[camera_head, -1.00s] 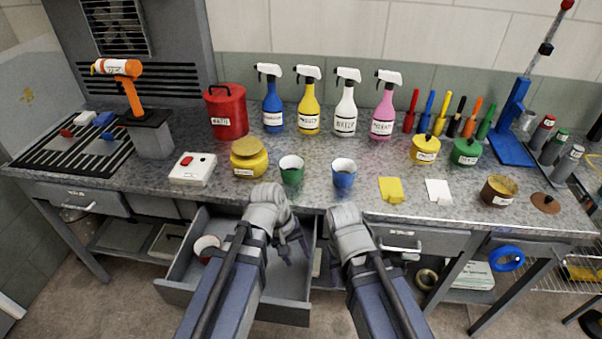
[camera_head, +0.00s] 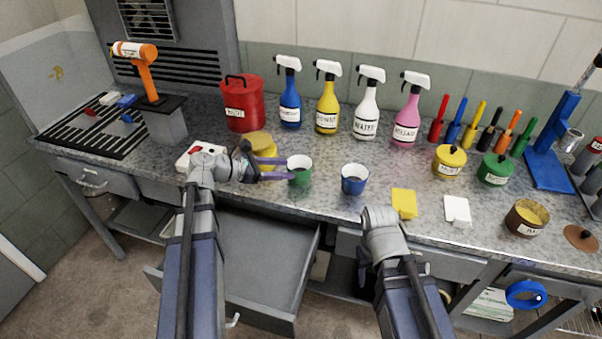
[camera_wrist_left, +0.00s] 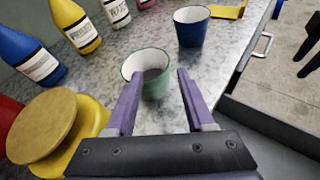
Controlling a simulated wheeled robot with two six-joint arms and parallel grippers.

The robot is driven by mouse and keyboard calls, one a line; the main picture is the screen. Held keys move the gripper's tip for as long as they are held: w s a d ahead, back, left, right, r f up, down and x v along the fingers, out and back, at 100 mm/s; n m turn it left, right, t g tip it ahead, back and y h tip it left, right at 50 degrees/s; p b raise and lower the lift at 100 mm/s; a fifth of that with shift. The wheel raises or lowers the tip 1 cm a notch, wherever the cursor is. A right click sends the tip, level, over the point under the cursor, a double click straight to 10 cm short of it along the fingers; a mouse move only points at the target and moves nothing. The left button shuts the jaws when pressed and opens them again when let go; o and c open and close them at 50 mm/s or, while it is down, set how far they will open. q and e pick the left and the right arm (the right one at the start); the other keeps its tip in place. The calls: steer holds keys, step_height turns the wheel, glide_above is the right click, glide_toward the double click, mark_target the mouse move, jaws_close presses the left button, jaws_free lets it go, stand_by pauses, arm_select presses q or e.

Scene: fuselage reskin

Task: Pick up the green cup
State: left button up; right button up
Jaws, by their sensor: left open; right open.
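The green cup (camera_head: 300,174) stands upright on the grey speckled counter, beside a yellow jar and a blue cup. In the left wrist view the green cup (camera_wrist_left: 152,88) sits between the tips of my two purple fingers. My left gripper (camera_head: 286,168) is open and reaches in from the left at the cup's height. Its fingers show on either side of the cup, with no grip on it. My right gripper (camera_head: 363,272) hangs low in front of the counter, mostly hidden by its own wrist.
The blue cup (camera_head: 354,180) stands right of the green one. The yellow jar (camera_head: 260,147) is close to my left gripper. Spray bottles (camera_head: 327,100) and a red canister (camera_head: 242,105) stand behind. An open drawer (camera_head: 262,262) juts out below the counter.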

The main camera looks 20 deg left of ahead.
mark_target(309, 171)
arm_select(q)
steer(key=shift+x, duration=1)
steer(key=x, duration=0.1)
steer(key=b+x, duration=0.1)
steer(key=x, duration=0.1)
steer(key=b+x, duration=0.1)
steer(key=shift+s+d+f, duration=0.15)
steer(key=shift+d+f, duration=0.05)
steer(key=shift+f, duration=0.15)
steer(key=shift+w+d+b, duration=0.25)
steer(key=shift+d+b, duration=0.05)
steer(key=shift+c, duration=0.3)
jaws_close()
